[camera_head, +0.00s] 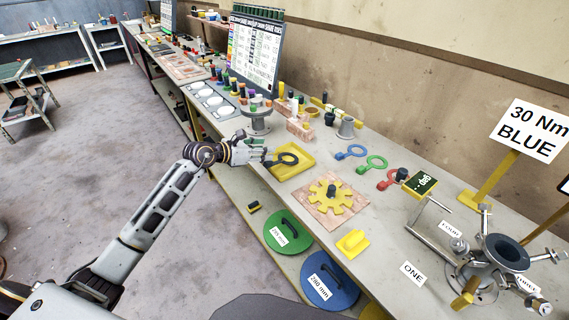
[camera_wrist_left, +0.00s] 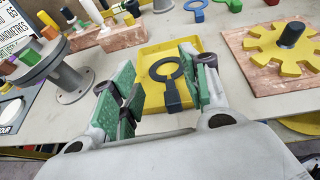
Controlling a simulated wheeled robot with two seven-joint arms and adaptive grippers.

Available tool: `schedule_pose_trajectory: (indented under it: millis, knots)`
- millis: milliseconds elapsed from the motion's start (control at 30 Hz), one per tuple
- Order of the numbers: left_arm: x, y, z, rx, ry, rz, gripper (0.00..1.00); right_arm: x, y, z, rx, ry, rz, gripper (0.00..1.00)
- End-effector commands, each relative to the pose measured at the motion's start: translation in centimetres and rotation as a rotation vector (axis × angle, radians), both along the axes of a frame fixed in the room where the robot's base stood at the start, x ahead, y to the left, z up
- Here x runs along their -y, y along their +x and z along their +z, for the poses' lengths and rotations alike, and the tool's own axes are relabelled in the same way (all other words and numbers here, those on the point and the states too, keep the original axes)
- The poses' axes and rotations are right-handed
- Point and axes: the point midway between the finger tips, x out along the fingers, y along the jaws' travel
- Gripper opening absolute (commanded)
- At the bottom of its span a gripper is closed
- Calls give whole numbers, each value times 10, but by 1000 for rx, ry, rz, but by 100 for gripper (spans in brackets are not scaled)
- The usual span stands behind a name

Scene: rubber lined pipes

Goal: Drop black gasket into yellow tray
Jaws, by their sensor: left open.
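The black gasket (camera_head: 288,158), a ring with a short handle, shows over the yellow tray (camera_head: 306,167) on the bench. In the left wrist view the black gasket (camera_wrist_left: 172,95) lies within the outline of the yellow tray (camera_wrist_left: 148,53), its handle pointing back between my fingers. I cannot tell for sure whether it rests on the tray floor. My left gripper (camera_head: 266,157) is at the tray's left edge. In the wrist view its green-padded fingers (camera_wrist_left: 164,95) stand apart on both sides of the handle, with gaps. My right gripper is not in view.
Blue (camera_head: 352,152), green (camera_head: 373,164) and red (camera_head: 389,180) ring gaskets lie right of the tray. A yellow gear (camera_head: 330,202) sits on a plate in front. A grey round stand (camera_head: 257,118) is close behind my gripper.

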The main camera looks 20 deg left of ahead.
Motion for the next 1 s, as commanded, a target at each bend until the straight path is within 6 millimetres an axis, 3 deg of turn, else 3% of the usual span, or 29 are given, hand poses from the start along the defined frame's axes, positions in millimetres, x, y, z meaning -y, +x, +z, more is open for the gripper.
schedule_pose_trajectory:
  millis: [1000]
  knots:
    - [-48,-71,35,-1,1,-1,46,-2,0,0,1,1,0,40]
